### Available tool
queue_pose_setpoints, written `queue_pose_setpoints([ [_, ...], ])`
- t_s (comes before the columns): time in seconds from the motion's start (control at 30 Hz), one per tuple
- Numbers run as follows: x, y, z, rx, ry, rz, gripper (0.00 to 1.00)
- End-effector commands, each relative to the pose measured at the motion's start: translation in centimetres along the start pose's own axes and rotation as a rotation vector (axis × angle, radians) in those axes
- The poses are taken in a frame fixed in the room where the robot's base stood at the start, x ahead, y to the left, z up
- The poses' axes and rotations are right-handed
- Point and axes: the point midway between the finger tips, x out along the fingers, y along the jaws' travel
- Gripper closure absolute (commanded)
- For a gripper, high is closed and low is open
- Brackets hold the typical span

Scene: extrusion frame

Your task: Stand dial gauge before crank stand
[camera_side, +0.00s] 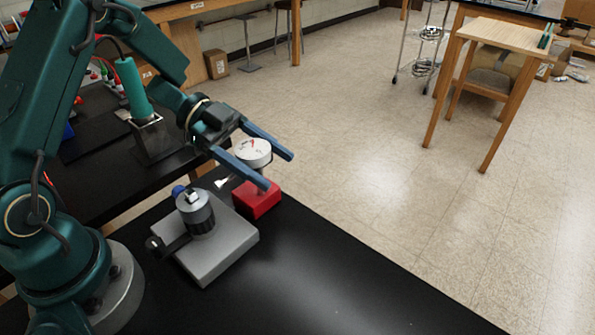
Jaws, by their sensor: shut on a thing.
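The dial gauge (257,198) has a red block base and a round white dial face on top. It is upright, with its dial between the two blue fingers of my gripper (278,170), which is shut on it. The near finger crosses in front of the gauge and hides its middle part. I cannot tell whether the red base touches the black table. The crank stand (223,256) is a grey plate with a metal cylinder and a black crank arm at its left. It sits on the table just left of and nearer than the gauge.
A green-handled tool in a metal holder (151,137) stands on a black bench at the back left. The black table (330,282) is bare to the right of the crank stand. Its far edge runs close behind the gauge, with open floor beyond.

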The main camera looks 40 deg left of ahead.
Motion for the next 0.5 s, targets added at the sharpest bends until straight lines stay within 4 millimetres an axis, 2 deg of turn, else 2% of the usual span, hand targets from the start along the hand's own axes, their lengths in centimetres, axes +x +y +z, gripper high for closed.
queue_pose_setpoints([
  [0.33, 0.08, -0.02, 0.17, 0.0, 0.002, -0.001, 1.0],
  [0.37, 0.1, 0.0, 0.27, 0.0, 0.0, 0.0, 0.2],
  [0.4, 0.09, -0.01, 0.25, 0.0, 0.0, 0.0, 0.05],
  [0.43, 0.08, -0.01, 0.24, 0.0, 0.0, 0.0, 0.0],
  [0.5, 0.08, -0.01, 0.24, 0.0, 0.0, 0.0, 0.0],
])
